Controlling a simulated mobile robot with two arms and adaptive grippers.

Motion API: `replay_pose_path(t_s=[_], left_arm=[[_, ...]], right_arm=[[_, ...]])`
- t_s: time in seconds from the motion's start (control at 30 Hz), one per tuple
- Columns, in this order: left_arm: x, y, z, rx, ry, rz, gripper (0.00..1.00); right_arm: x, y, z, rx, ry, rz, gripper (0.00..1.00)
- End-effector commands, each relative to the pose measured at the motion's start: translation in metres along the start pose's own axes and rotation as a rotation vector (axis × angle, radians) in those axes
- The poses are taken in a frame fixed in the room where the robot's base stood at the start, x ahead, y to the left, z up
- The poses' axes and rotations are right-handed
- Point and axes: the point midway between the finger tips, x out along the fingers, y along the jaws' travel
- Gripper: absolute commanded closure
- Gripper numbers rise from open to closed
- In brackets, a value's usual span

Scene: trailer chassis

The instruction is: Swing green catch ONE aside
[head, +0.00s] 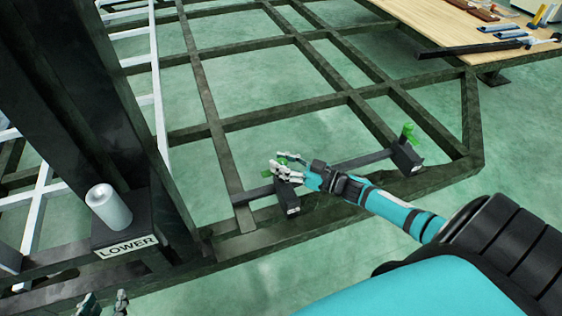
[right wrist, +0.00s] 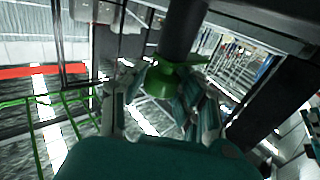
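Two green catches show in the head view, each on a dark block on the frame's front rail. The nearer green catch (head: 283,161) is on the left block (head: 287,198). The other green catch (head: 408,131) stands on the right block (head: 406,158). No label tells which is ONE. My right gripper (head: 283,165) is at the nearer catch, its fingers on either side of it. In the right wrist view the green part (right wrist: 160,82) sits between the fingers; whether they press on it is unclear. My left gripper (head: 104,304) shows only fingertips, apart and empty.
A dark post and a block marked LOWER (head: 128,246) with a pale cylinder (head: 109,207) stand at left. A wooden bench (head: 440,28) with tools is at the upper right. The dark trailer frame (head: 225,165) has open gaps over the green floor.

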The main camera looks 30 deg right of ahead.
Motion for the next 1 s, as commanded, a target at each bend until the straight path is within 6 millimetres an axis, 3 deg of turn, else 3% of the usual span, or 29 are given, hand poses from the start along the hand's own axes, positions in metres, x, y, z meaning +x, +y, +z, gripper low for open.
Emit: replay_pose_path(t_s=[0.03, 0.17, 0.53, 0.67, 1.0], left_arm=[[0.000, 0.000, 0.000, 0.000, 0.001, 0.000, 0.60], [0.000, 0.000, 0.000, 0.000, 0.001, 0.000, 0.60], [0.000, 0.001, -0.001, 0.000, 0.002, 0.001, 0.60], [0.000, 0.000, -0.001, 0.000, 0.002, 0.001, 0.60], [0.000, 0.000, 0.000, 0.000, 0.002, 0.001, 0.60]], right_arm=[[-0.001, 0.001, 0.001, -0.001, -0.004, 0.003, 0.64], [-0.001, 0.001, 0.001, -0.001, -0.002, 0.002, 0.47], [-0.006, 0.000, 0.001, 0.000, -0.001, 0.000, 0.46], [-0.025, -0.001, 0.002, -0.001, -0.005, -0.001, 0.46], [-0.096, 0.000, 0.002, 0.000, -0.006, 0.002, 0.46]])
